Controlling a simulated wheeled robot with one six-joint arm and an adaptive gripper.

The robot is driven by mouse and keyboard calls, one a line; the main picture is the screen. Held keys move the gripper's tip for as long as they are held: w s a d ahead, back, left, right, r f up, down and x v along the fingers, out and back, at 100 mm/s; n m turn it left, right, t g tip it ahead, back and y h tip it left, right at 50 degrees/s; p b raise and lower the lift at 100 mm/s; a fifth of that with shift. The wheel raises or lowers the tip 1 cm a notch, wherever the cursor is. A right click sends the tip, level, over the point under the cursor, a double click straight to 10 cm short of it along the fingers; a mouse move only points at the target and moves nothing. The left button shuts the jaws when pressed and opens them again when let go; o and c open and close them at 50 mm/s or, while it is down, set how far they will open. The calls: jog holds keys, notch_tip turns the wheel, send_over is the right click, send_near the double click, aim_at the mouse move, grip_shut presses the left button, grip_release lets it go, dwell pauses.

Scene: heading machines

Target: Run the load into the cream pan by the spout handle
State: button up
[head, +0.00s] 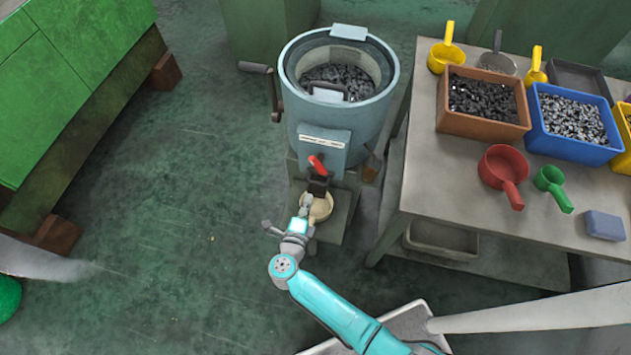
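The blue-grey drum (312,115) stands at the centre with a heap of small dark metal pieces (345,76) inside. The red spout handle (317,165) sticks out low on its front, below a white label. The cream pan (323,208) sits under the spout on the machine's base, partly hidden by my wrist. The pan's inside is mostly hidden.
On the right, a table (440,180) holds a brown bin (483,122) and a blue bin (570,148) of metal pieces, a red pan (501,165) and a green scoop (552,184). A green cabinet (75,80) stands left. The floor (190,230) between is clear.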

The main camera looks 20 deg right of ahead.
aim_at(315, 181)
jog(key=x, duration=0.9)
jog(key=shift+w+d, duration=0.15)
grip_shut()
